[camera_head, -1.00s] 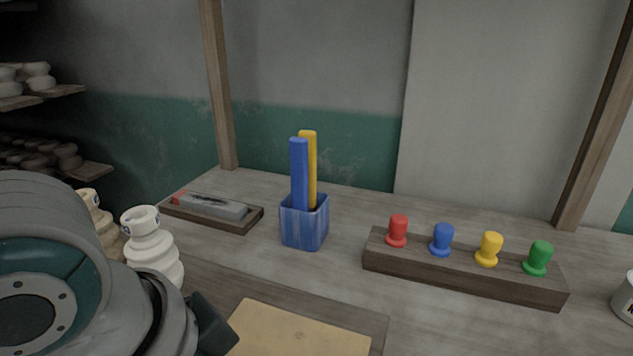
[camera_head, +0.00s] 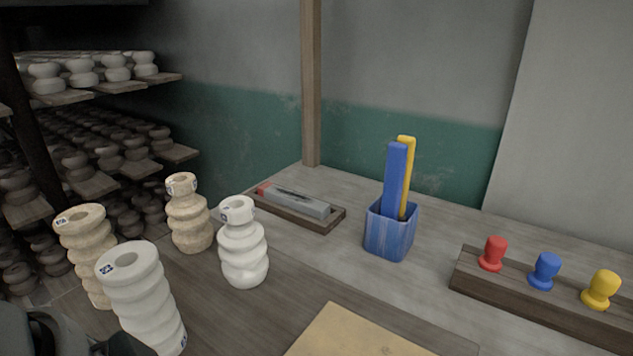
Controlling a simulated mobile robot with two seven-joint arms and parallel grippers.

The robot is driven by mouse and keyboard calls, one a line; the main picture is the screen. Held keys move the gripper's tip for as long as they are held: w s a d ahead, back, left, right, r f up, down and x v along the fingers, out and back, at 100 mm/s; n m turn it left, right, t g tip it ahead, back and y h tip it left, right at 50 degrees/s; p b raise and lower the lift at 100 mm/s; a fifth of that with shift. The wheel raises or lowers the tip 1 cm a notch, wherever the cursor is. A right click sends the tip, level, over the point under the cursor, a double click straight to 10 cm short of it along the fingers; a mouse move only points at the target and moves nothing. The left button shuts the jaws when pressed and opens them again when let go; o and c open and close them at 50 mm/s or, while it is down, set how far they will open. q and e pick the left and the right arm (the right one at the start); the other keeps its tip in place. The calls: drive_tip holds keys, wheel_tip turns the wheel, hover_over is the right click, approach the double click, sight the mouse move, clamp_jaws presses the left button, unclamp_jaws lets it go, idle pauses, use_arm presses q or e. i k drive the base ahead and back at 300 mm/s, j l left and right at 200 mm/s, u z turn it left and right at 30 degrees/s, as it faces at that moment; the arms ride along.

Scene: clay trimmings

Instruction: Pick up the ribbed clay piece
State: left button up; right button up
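Four pale, ring-shaped clay pieces stand upright on the left of the table. A white ribbed piece (camera_head: 146,305) is nearest, with stacked rings and a hole in its top. A tan ribbed piece (camera_head: 86,252) stands behind it to the left. A beige piece (camera_head: 190,220) and a white piece (camera_head: 243,252), both with a narrower neck, stand farther back. Small marked labels show on their tops. I cannot tell which one the task means. Part of my arm shows at the lower left corner, in front of the nearest pieces. No gripper fingers are visible.
A blue cup (camera_head: 390,234) holds a blue and a yellow stick. A grey block lies in a wooden tray (camera_head: 322,222). A wooden rack (camera_head: 530,300) holds coloured pegs at right. A tan board (camera_head: 355,338) lies in front. Shelves of pots (camera_head: 90,185) stand at left.

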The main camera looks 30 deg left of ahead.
sight(84, 229)
drive_tip(key=j+u, duration=0.15)
drive_tip(key=u, duration=1.85)
drive_tip(key=i+j+z, duration=0.1)
drive_tip(key=j, duration=0.25)
drive_tip(key=i+j, duration=0.2)
drive_tip(key=j, duration=0.15)
drive_tip(key=i+j+z, duration=0.15)
drive_tip(key=j, duration=0.2)
drive_tip(key=i+j+z, duration=0.1)
drive_tip(key=j, duration=0.3)
